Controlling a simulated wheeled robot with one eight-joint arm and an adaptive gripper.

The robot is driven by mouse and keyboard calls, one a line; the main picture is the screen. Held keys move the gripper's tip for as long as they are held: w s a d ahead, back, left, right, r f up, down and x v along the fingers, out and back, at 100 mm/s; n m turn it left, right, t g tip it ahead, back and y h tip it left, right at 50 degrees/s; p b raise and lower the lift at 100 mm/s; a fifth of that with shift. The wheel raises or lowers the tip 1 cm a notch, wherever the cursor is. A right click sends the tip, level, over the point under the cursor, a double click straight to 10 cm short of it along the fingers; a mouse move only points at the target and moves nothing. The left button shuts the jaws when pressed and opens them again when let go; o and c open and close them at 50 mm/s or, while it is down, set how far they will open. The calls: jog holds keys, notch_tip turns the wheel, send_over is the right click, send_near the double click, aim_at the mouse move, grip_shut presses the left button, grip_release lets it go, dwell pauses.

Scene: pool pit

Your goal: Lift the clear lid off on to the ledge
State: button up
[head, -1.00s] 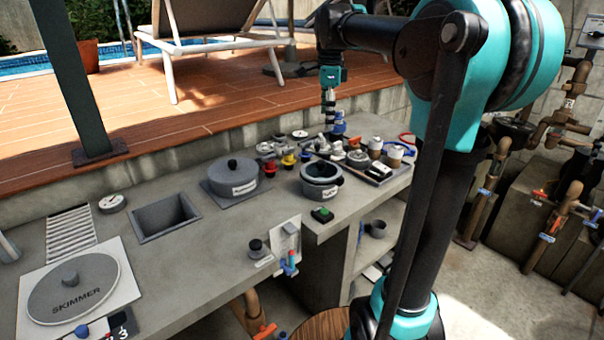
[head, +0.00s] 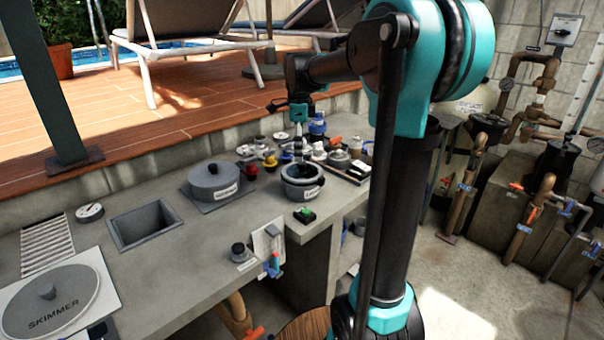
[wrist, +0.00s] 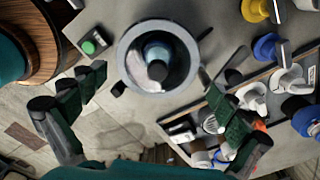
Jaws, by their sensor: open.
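A grey round pot with a clear lid (wrist: 133,66) stands on the concrete ledge (head: 225,255). The dark knob of the lid (wrist: 157,70) shows at its middle in the wrist view. The pot (head: 301,192) also shows in the head view, right of the middle of the ledge. My gripper (wrist: 145,120) is open, with its two fingers apart to the left and right below the pot in the wrist view. In the head view my gripper (head: 298,150) hangs over the far side of the pot. It holds nothing.
A green button (head: 304,214) sits just in front of the pot. A tray of fittings (head: 352,170) and yellow, red and blue valves crowd the back right.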

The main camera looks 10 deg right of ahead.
aim_at(302, 164)
jog(key=shift+s+d+f, duration=0.1)
jog(key=shift+d+f, duration=0.1)
jog(key=shift+f, duration=1.15)
jog(key=shift+s+d+f, duration=0.1)
jog(key=shift+d+f, duration=0.1)
jog(key=shift+f, duration=1.15)
jog(key=c, duration=1.8)
jog(key=shift+o, duration=0.2)
